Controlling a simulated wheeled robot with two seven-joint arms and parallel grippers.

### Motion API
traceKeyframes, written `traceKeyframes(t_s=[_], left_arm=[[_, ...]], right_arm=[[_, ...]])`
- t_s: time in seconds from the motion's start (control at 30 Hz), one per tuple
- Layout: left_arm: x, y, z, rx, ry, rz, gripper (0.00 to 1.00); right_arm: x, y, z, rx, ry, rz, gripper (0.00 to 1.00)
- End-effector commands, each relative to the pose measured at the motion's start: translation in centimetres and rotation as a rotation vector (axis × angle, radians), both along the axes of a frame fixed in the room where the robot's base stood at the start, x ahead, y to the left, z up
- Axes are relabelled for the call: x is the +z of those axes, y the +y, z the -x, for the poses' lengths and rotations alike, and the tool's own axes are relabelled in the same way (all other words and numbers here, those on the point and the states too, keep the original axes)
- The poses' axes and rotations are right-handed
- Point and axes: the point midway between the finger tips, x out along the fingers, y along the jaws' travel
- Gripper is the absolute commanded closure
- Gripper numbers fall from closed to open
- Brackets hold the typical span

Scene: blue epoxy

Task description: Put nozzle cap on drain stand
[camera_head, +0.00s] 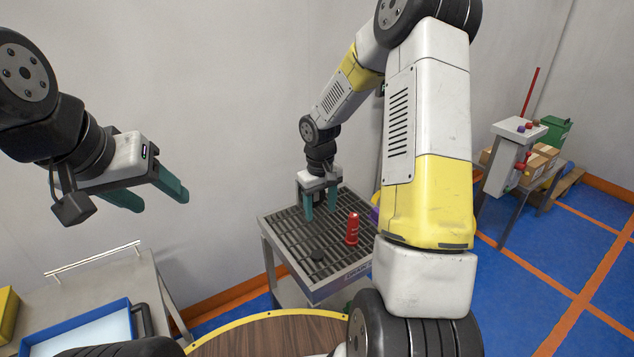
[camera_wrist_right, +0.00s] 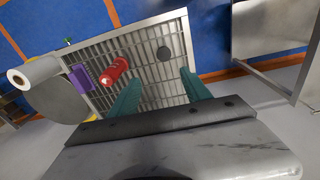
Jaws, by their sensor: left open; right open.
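The drain stand (camera_head: 274,237) is a metal table with a slatted grate top; the right wrist view also shows its grate (camera_wrist_right: 150,75). A small dark round piece (camera_head: 317,255), perhaps the nozzle cap, sits on the grate near its front; it also shows in the wrist view (camera_wrist_right: 164,53). My right gripper (camera_head: 320,214) is open and empty above the grate, pointing down, behind the dark piece. My left gripper (camera_head: 160,203) is open and empty in the air at left.
A purple item (camera_wrist_right: 80,78) is at the grate's edge beside a white roll (camera_wrist_right: 33,74). A blue-rimmed tray (camera_head: 85,330) lies on the left table. A round wooden top (camera_head: 265,338) is in front. A control box (camera_head: 513,150) and cartons stand at far right.

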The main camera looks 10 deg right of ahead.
Motion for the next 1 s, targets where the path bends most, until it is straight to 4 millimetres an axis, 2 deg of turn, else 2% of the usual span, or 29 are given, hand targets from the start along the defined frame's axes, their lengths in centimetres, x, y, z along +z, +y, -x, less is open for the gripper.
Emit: traceKeyframes(t_s=[0.03,0.2,0.4,0.5,0.63,0.8,1.0], left_arm=[[0.0,0.0,0.0,0.0,0.0,0.0,0.42],[0.0,0.0,0.0,0.0,0.0,0.0,0.42],[0.0,0.0,0.0,0.0,0.0,0.0,0.42],[0.0,0.0,0.0,0.0,0.0,0.0,0.42],[0.0,0.0,0.0,0.0,0.0,0.0,0.42],[0.0,0.0,0.0,0.0,0.0,0.0,0.42],[0.0,0.0,0.0,0.0,0.0,0.0,0.42]], right_arm=[[3.2,-0.2,0.7,-0.013,-0.037,0.011,0.43],[11.4,-0.3,4.5,-0.072,-0.131,0.01,0.43],[18.9,0.3,10.6,-0.143,-0.248,-0.045,0.43],[21.6,0.8,13.9,-0.174,-0.309,-0.092,0.43],[23.9,1.6,18.1,-0.206,-0.379,-0.169,0.43],[25.3,2.4,21.9,-0.227,-0.439,-0.258,0.43],[25.6,2.9,23.4,-0.233,-0.461,-0.298,0.43]])
